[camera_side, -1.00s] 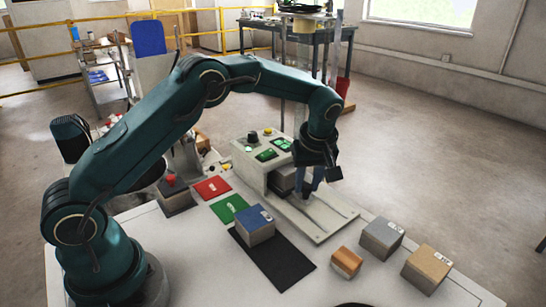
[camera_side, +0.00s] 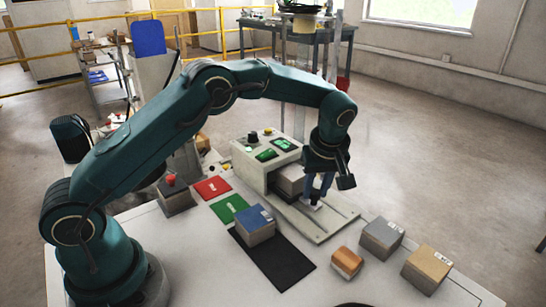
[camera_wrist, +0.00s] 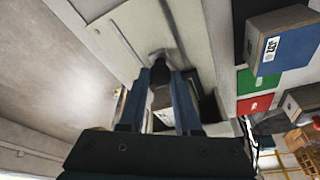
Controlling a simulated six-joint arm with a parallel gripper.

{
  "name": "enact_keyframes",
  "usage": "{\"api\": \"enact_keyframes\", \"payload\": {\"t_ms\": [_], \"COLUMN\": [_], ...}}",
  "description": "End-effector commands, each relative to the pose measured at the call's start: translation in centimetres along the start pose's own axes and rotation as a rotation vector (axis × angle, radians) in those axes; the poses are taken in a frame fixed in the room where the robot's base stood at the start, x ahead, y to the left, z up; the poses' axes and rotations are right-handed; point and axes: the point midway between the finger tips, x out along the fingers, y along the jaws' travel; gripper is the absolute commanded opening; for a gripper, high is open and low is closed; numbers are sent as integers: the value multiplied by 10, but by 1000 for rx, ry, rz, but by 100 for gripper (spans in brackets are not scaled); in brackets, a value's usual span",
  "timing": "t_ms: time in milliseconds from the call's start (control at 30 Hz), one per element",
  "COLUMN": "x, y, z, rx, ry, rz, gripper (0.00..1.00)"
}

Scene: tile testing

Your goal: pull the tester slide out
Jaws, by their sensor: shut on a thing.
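The tester (camera_side: 262,152) is a beige box with green displays and a dark knob on top. A pale rail plate (camera_side: 335,220) reaches out from its open front; in the wrist view the plate (camera_wrist: 125,35) fills the upper middle. The tester slide (camera_side: 290,181) shows as a grey block partly out of the opening. My gripper (camera_side: 317,194) points down in front of it, its blue fingers shut on the slide's handle (camera_side: 313,204). In the wrist view my gripper (camera_wrist: 160,74) closes on a small dark grip (camera_wrist: 160,68). The fingers partly hide the handle and slide.
A blue-topped tile block (camera_side: 256,224) stands at a black mat (camera_side: 280,262). Red (camera_side: 212,188) and green (camera_side: 229,208) pads lie left of the tester. Grey (camera_side: 381,237), tan (camera_side: 426,268) and small orange (camera_side: 347,262) blocks stand at the right. A red button box (camera_side: 174,195) stands left.

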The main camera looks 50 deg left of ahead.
Motion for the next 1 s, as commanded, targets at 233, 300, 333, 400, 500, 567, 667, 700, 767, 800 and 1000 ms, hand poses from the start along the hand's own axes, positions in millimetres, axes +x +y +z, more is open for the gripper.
{"api": "enact_keyframes", "payload": {"t_ms": [233, 300, 333, 400, 500, 567, 667, 700, 767, 800, 1000], "x": [-4, -6, -6, -7, -8, -8, -10, -10, -11, -12, -14], "y": [7, 8, 9, 11, 13, 15, 17, 18, 19, 21, 25], "z": [10, 13, 14, 16, 21, 23, 27, 28, 31, 32, 40], "rx": [2, 1, 1, 1, 2, 1, 0, 1, 1, 1, 1], "ry": [1, 1, 1, 1, 1, 1, 1, 1, 1, 1, 1], "rz": [2, 4, 4, 3, 3, 3, 3, 3, 3, 4, 4], "gripper": [0, 0, 0, 0, 0, 0, 0, 0, 0, 0, 0]}}
